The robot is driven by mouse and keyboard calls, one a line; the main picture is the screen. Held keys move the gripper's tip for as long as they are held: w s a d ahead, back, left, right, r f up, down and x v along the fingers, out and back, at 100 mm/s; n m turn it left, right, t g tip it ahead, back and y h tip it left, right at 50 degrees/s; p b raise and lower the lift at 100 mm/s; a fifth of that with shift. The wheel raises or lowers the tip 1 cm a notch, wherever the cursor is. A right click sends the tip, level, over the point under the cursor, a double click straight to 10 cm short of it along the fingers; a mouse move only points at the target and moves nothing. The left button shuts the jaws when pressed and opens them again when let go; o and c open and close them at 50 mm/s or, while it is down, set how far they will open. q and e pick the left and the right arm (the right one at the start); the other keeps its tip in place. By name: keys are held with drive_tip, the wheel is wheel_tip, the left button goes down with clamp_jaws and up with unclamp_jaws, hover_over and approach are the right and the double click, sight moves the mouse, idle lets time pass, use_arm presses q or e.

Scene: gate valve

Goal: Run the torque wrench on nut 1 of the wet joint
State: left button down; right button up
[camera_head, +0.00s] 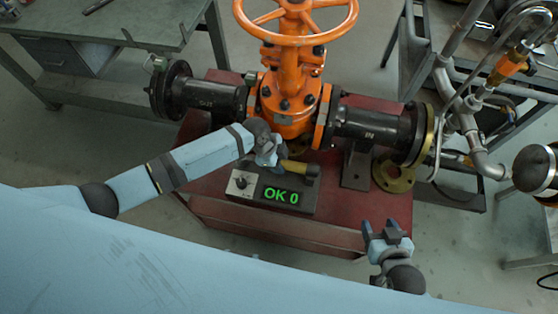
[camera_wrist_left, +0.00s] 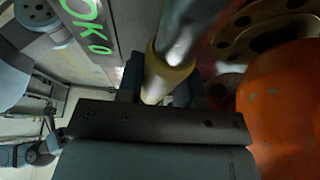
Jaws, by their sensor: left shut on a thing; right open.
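My left gripper (camera_head: 270,158) is shut on a tool, seemingly the torque wrench (camera_head: 296,167), just in front of the orange gate valve (camera_head: 295,85). In the left wrist view, the tool shows as a metal shaft (camera_wrist_left: 188,30) with a yellow collar (camera_wrist_left: 165,75) between the fingers (camera_wrist_left: 160,95); the orange valve body (camera_wrist_left: 285,110) is close on the right. Bolted flange joints lie on both sides of the valve. I cannot tell which is the wet joint or nut 1, nor whether the wrench touches a nut. My right gripper (camera_head: 387,232) is open and empty at the red stand's right front.
Black pipe stubs (camera_head: 370,127) flank the valve. A loose brass flange (camera_head: 393,177) lies at right. Metal piping (camera_head: 470,130) stands further right; a workbench (camera_head: 130,30) is back left.

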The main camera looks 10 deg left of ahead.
use_arm(q)
drive_tip(key=shift+r, duration=0.1)
drive_tip(key=c, duration=0.7)
unclamp_jaws()
drive_tip(key=shift+s, duration=0.1)
drive_tip(key=v, duration=1.3)
drive_tip(key=shift+r, duration=0.35)
